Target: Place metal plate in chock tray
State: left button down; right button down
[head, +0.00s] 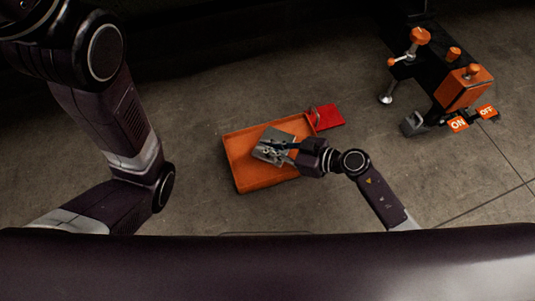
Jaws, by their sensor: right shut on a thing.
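The chock tray, an orange rectangular tray (245,172), lies on the floor near the middle of the head view. A grey metal plate (268,136) is over the tray's interior, tilted in the picture. My right gripper (292,145) reaches in from the right and is shut on the plate's right side. Its fingers hide part of the plate, and I cannot tell whether the plate touches the tray's floor. My left arm comes in from the left, but its gripper is out of view.
A red block with a handle (327,117) lies at the tray's upper right corner. A black and orange machine with ON and OFF labels (466,88) stands at the upper right. The grey concrete floor (205,110) around the tray is mostly clear.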

aim_at(267, 157)
notch_tip(267, 157, down, 3)
jog(key=shift+f+b, duration=0.1)
jog(key=shift+b, duration=1)
jog(key=c, duration=2.1)
grip_release()
